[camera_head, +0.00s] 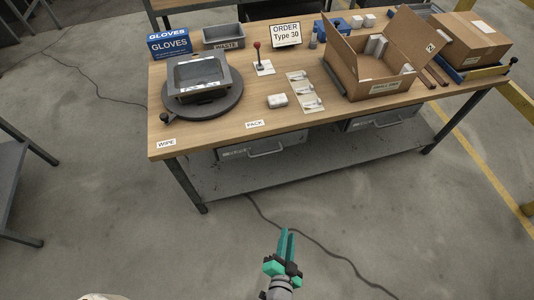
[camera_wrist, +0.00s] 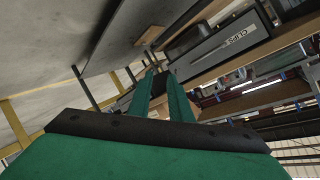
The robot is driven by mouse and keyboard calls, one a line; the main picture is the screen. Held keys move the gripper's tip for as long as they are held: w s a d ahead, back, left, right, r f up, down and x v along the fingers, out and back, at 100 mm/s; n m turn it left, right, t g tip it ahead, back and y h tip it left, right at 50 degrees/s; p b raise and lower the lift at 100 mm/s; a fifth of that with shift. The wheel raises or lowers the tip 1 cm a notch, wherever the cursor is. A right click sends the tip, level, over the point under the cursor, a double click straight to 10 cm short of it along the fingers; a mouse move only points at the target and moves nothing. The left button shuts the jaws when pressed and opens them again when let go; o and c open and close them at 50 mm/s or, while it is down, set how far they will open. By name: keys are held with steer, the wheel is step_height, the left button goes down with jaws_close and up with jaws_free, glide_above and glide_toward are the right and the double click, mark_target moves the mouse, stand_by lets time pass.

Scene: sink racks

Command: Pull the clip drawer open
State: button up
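Two grey drawers hang under the workbench in the head view, a left one (camera_head: 235,153) and a right one (camera_head: 365,124), each with a bar handle and both apparently shut. Their labels are too small to read there. In the wrist view a grey drawer front with a "CLIPS" label (camera_wrist: 241,36) shows tilted at the upper right; I cannot tell which of the two it is. My gripper (camera_head: 287,232), with green fingers, is in front of the bench, well apart from both drawers. Its fingers (camera_wrist: 159,75) stand apart with nothing held between them.
The wooden benchtop (camera_head: 220,133) holds a turntable (camera_head: 203,106), a red-knobbed lever (camera_head: 257,58), white packs and an open carton (camera_head: 375,68). A grey lower shelf (camera_head: 320,160) and bench legs (camera_head: 186,187) lie below the drawers. The floor before the bench is clear except for a cable (camera_head: 310,238).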

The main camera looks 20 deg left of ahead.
steer(key=w+a+f+m+y, duration=0.25)
steer(key=w+a, duration=0.25)
steer(key=w, duration=0.6)
steer(key=m+y, duration=0.2)
steer(key=y, duration=0.3)
glide_toward(266, 154)
steer(key=shift+h, duration=0.25)
steer(key=shift+x, duration=5.15)
steer(key=shift+f, duration=0.2)
steer(key=shift+a, duration=0.1)
jaws_close()
